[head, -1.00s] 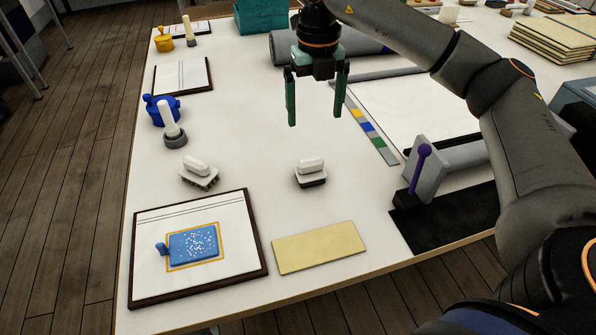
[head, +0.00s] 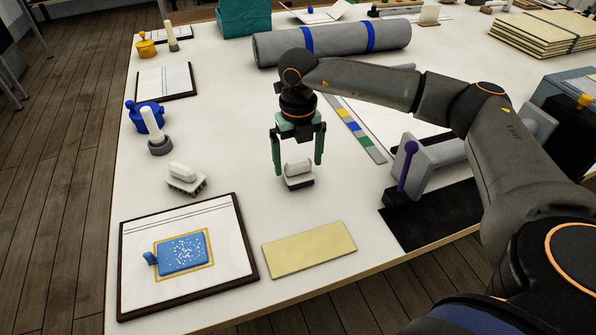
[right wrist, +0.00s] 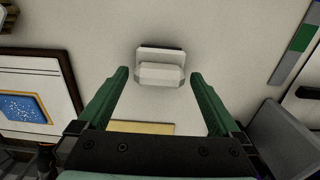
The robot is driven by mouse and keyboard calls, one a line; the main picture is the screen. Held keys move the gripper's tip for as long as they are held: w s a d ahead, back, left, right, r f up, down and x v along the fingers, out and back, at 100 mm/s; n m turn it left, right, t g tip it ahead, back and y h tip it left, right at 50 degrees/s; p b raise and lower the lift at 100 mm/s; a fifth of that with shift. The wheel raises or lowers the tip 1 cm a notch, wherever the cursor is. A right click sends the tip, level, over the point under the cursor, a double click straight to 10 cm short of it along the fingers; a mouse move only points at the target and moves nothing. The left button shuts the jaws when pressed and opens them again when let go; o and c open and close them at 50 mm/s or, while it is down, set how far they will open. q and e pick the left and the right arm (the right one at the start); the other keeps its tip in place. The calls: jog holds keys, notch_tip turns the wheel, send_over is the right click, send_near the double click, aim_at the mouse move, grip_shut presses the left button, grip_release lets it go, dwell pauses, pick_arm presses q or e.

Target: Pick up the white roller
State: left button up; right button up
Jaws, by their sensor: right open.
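A white piece with a rounded top and a dark base (head: 298,172), which looks like the white roller, sits on the white table. It also shows in the right wrist view (right wrist: 160,74), beyond and between the fingertips. My right gripper (head: 298,166) is open and points down over it, with one green finger on either side. No contact is visible. A similar white piece with bristly feet (head: 185,178) lies to its left. My left gripper is not in view.
A framed board with a blue pad (head: 135,290) and a yellow sheet (head: 310,250) lie nearer the table's front edge. A grey holder with a purple lever (head: 410,165) stands to the right. A grey roll (head: 335,42) lies behind. A grey-based white stamp (head: 158,145) stands left.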

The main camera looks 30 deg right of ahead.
jog(key=shift+f, duration=0.4)
jog(key=shift+c, duration=0.2)
jog(key=c, duration=1.3)
